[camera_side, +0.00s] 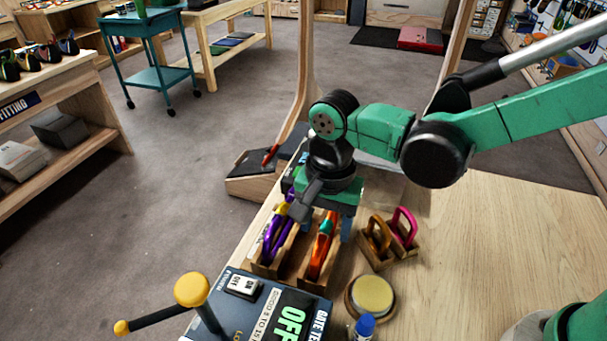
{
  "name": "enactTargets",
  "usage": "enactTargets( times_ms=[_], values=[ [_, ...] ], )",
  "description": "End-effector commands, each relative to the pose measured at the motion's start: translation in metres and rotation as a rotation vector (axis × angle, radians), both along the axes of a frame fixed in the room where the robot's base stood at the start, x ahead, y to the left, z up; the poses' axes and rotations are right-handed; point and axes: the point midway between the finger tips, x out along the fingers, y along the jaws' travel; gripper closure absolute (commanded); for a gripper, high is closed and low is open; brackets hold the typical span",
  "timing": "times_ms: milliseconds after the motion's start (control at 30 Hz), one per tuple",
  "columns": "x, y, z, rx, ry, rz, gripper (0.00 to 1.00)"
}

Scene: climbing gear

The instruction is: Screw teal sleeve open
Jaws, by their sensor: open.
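An orange-red carabiner (318,258) stands in a wooden holder (313,284) on the bench. Its teal sleeve (328,227) shows near its upper end, just under my gripper. My gripper (328,224) points down over this carabiner, its jaws apart. One blue finger shows to the right of the sleeve; the other finger is mostly hidden. I cannot tell whether a finger touches the sleeve.
A purple carabiner (271,235) with a yellow sleeve stands close on the left. Bronze (378,238) and pink (406,226) carabiners stand on the right. In front are a tester box (262,297) reading OFF, a yellow-topped disc (372,295) and a blue-capped bottle (365,325). The right bench is clear.

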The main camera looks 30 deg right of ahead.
Motion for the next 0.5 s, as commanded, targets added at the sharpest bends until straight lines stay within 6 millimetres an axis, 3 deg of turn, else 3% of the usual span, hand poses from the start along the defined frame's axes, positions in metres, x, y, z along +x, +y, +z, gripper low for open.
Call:
enactTargets(
  times_ms=[200,500],
  values=[
    [0.000,0.000,-0.015,0.000,0.000,0.000,0.42],
    [0.000,0.000,-0.017,0.000,0.000,0.000,0.42]
  ],
)
